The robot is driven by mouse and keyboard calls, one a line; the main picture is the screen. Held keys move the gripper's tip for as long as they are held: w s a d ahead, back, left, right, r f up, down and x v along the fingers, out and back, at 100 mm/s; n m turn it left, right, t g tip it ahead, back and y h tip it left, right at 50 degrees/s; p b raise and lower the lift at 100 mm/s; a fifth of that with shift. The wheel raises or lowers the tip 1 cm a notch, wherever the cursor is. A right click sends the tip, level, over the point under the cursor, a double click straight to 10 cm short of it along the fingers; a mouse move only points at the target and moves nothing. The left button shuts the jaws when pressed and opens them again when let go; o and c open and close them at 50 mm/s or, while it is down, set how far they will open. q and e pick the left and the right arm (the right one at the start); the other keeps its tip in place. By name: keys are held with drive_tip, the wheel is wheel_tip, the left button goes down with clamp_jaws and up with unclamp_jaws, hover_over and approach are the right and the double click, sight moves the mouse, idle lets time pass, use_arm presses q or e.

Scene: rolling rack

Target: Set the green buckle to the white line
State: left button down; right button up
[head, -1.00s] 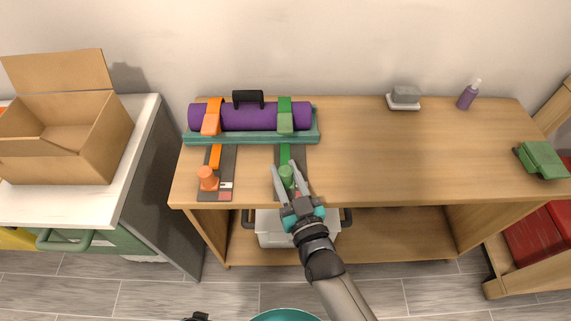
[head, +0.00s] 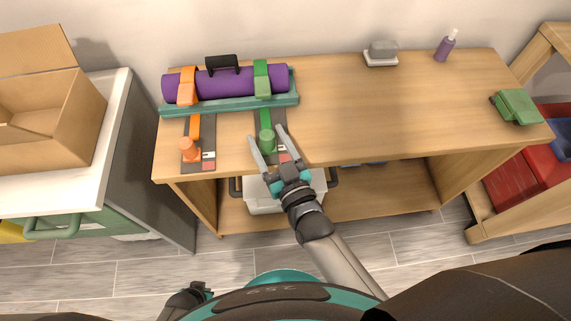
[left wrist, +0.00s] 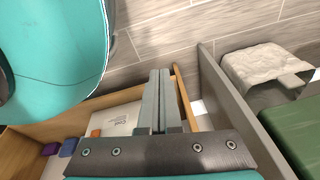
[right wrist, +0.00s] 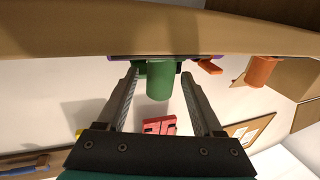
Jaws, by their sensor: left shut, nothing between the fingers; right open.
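The green buckle (head: 267,140) is a short upright cylinder at the front end of a green strap (head: 265,117) on a dark strip. A red-and-white marking (head: 285,156) shows on that strip, partly behind my right gripper. My right gripper (head: 266,132) is open with a finger on each side of the buckle. In the right wrist view the buckle (right wrist: 160,84) stands between the open fingers, with gaps at both sides. My left gripper (head: 203,290) is low in front of the rack; its fingers are together and empty in the left wrist view (left wrist: 155,100).
A purple roll (head: 222,84) lies in a teal tray (head: 230,103) behind the buckle. An orange buckle (head: 189,150) stands to the left on its own strip. A grey bin (head: 262,203) is under the tabletop.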

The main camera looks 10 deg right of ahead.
sight(270, 145)
drive_tip(key=p+v, duration=0.1)
drive_tip(key=v, duration=0.5)
drive_tip(key=shift+s+p, duration=0.15)
drive_tip(key=shift+p, duration=0.2)
use_arm(q)
drive_tip(key=s, duration=0.1)
drive_tip(key=s+a+p, duration=0.1)
drive_tip(key=s, duration=0.2)
drive_tip(key=shift+s+a+r, duration=0.2)
drive_tip(key=shift+s+r, duration=0.2)
use_arm(e)
drive_tip(key=v, duration=0.8)
drive_tip(key=shift+d, duration=0.1)
